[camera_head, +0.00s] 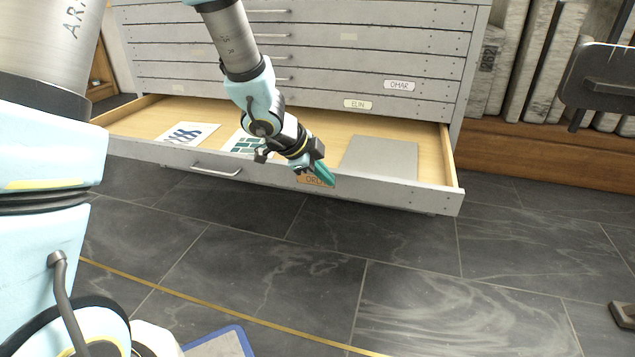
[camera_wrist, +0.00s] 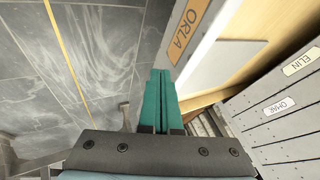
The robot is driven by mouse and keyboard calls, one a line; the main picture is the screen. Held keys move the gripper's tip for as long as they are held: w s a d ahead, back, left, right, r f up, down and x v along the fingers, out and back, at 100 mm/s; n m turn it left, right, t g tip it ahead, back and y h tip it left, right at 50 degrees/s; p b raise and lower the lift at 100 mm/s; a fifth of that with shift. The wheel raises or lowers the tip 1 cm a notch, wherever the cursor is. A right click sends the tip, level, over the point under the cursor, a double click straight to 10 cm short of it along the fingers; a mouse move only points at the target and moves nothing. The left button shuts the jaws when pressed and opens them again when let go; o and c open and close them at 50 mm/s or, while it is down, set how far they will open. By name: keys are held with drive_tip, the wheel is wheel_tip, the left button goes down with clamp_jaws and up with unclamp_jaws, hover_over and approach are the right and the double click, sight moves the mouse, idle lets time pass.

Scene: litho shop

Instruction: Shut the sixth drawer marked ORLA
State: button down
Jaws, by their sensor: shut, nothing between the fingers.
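The drawer marked ORLA (camera_head: 385,186) is pulled far out at the bottom of the grey cabinet (camera_head: 350,65). Its orange ORLA label (camera_wrist: 187,28) reads clearly in the wrist view and is partly hidden by my gripper in the head view. The drawer has a silver handle (camera_head: 216,171) left of the label. Inside lie a print with dark shapes (camera_head: 188,134), a print with green blocks (camera_head: 243,143) and a grey sheet (camera_head: 380,157). My gripper (camera_head: 326,177) has its teal fingers shut and empty, close by the drawer front at the label; I cannot tell whether they touch it.
Shut drawers above carry ELIN (camera_head: 357,104) and OMAR (camera_head: 399,85) labels. Grey slabs (camera_head: 535,60) stand on a wooden rack (camera_head: 535,152) at the right. A dark chair-like object (camera_head: 600,80) is at the far right. The tiled floor (camera_head: 300,275) before the drawer is mostly clear; a blue-edged board (camera_head: 240,340) lies at bottom.

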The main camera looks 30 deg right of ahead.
drive_tip(key=shift+w+d, duration=0.5)
drive_tip(key=shift+d, duration=0.1)
